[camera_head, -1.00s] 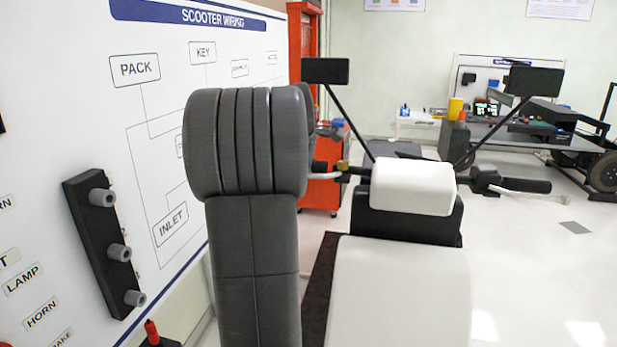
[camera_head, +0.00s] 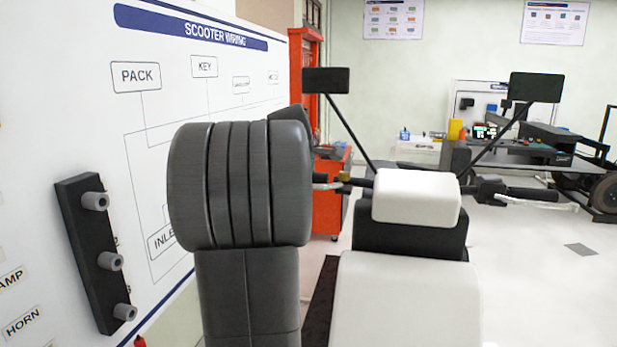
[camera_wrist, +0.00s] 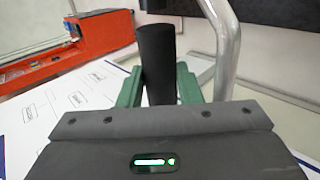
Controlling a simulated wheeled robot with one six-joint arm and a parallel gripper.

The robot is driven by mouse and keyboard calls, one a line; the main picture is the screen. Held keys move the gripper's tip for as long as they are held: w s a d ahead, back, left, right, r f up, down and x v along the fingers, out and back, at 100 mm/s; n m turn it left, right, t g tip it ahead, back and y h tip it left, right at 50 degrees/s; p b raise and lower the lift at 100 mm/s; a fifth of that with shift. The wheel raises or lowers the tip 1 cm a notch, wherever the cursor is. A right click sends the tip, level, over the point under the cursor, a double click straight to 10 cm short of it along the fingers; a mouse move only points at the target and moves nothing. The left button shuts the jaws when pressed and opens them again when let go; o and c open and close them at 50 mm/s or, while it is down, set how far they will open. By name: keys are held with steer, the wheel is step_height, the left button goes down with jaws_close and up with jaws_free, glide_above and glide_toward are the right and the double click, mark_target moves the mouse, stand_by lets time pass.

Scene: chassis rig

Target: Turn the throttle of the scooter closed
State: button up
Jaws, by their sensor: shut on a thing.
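In the wrist view, the green fingers of my gripper (camera_wrist: 158,88) stand on either side of a black cylindrical grip (camera_wrist: 156,50) and are shut on it. I take it for the scooter's throttle; its turn angle cannot be read. A silver brake lever (camera_wrist: 226,45) runs close along the right of the grip. In the head view, the white and black scooter (camera_head: 415,198) stands at centre right. My thick grey arm hides my gripper and the held handlebar end. The other black handlebar grip (camera_head: 533,194) is free at the right.
A white wiring board (camera_head: 150,75) stands close at the left, with a black bar of grey knobs (camera_head: 95,250). A red cabinet (camera_head: 330,190) is behind my arm. Two mirrors on stalks (camera_head: 326,80) rise from the scooter. Open floor (camera_head: 550,290) lies at the right.

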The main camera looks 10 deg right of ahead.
steer(key=o, duration=1)
steer(key=shift+c, duration=0.2)
steer(key=shift+f, duration=0.1)
steer(key=shift+p, duration=0.5)
